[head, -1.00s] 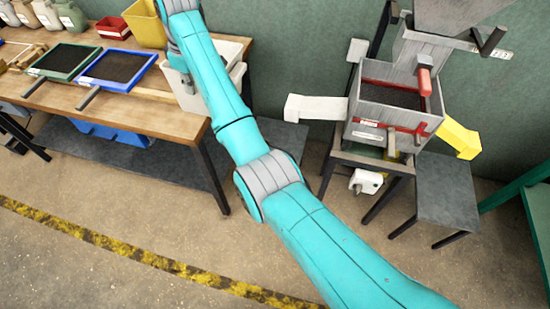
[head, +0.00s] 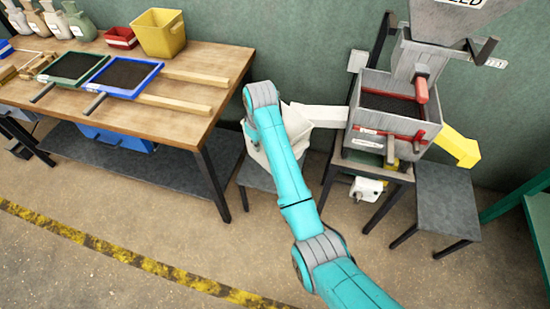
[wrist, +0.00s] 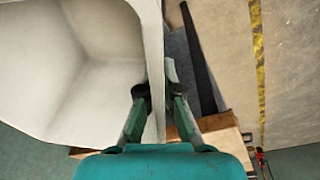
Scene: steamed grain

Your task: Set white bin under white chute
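The white bin (head: 300,132) is in the head view between the workbench and the machine, partly hidden behind my arm. It is just left of and close to the end of the white chute (head: 328,118); the arm hides whether it is fully beneath the chute. The bin also fills the left of the wrist view (wrist: 85,75), its inside empty where seen. My gripper (wrist: 156,92) has its two fingers on either side of the bin's wall and is shut on it. In the head view the fingers are hidden by the arm.
A low dark stand (head: 258,178) is below the bin; contact cannot be told. The workbench (head: 200,112), holding a yellow bin (head: 160,38) and framed trays, is close on the left. A yellow chute (head: 458,148) sticks out on the right above another stand (head: 447,200).

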